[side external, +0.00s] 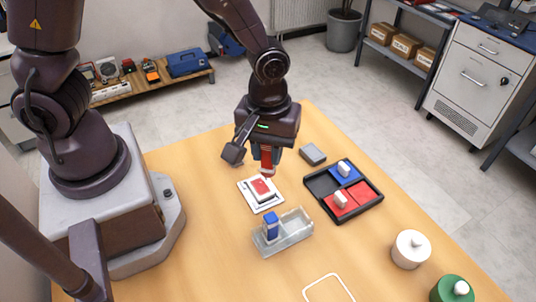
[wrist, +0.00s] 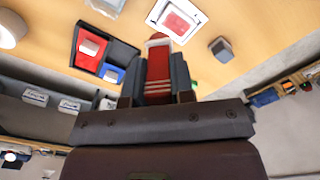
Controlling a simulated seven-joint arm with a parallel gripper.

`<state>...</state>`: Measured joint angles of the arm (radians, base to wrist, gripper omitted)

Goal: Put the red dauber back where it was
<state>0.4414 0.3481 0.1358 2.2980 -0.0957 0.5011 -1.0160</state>
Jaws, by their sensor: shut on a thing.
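My gripper (side external: 266,157) is shut on the red dauber (side external: 267,168), held upright with its tip down above the table. In the wrist view the red dauber (wrist: 158,68) is between the fingers, its pale end pointing out. The dauber hangs by the far edge of a white plate with a red face (side external: 262,189); whether it touches anything I cannot tell. A clear rack (side external: 296,232) stands nearer the camera, with a blue dauber (side external: 271,226) upright in its left part. The rack's right part looks empty.
A black tray (side external: 318,186) with a blue pad (side external: 345,174) and red pads (side external: 362,193) is right of the plate. A grey block (side external: 312,154) lies behind it. A white jar (side external: 410,250) and green jar (side external: 452,291) stand front right. A white outline (side external: 328,287) marks bare table.

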